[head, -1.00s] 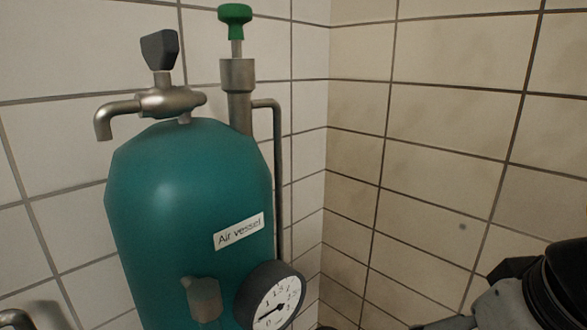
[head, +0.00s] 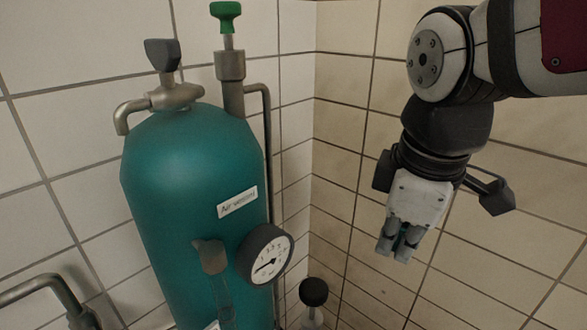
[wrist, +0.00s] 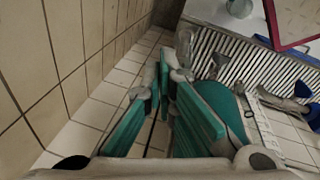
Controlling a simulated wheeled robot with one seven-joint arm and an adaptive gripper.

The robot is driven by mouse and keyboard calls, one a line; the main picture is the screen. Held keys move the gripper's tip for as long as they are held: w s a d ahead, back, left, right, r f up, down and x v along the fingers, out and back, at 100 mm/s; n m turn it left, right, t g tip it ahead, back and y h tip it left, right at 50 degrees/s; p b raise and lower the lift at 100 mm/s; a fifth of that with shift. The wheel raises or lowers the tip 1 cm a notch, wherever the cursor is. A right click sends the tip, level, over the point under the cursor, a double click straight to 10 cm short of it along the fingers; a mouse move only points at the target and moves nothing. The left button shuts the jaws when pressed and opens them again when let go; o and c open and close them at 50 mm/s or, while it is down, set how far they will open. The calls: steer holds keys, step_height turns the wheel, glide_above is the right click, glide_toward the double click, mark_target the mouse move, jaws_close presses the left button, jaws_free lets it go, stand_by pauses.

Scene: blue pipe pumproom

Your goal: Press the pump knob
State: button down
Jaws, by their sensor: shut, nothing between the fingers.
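A green knob (head: 226,10) tops a thin rod in a metal collar (head: 230,66) behind the teal air vessel (head: 190,190); this looks like the pump knob. The rod shows between knob and collar. My gripper (head: 398,250) hangs fingers down at the right in the head view, shut and empty, lower in the picture than the green knob and well apart from it. Its teal-padded fingers also show in the wrist view (wrist: 168,72). The green knob cannot be made out in the wrist view.
A dark grey tap handle (head: 162,55) and spout stand on the vessel. A pressure gauge (head: 265,254) sticks out on its right. A black round knob (head: 314,291) stands low near the corner. Tiled walls enclose the corner. The wrist view shows a slatted surface (wrist: 240,60).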

mark_target(316, 290)
steer(key=w+a+r+n+g+p, duration=0.2)
steer(key=w+a+n+p, duration=0.2)
steer(key=a+n, duration=0.5)
steer(key=shift+a+r+n+p, duration=0.3)
steer(key=shift+n+p, duration=0.25)
steer(key=shift+n, duration=2.45)
steer(key=shift+f, duration=0.1)
step_height(316, 290, down, 14)
steer(key=shift+s+r+p, duration=0.1)
steer(key=shift+r+p, duration=0.05)
steer(key=shift+p, duration=0.35)
step_height(316, 290, down, 6)
steer(key=shift+f+b, duration=0.2)
steer(key=shift+b, duration=0.7)
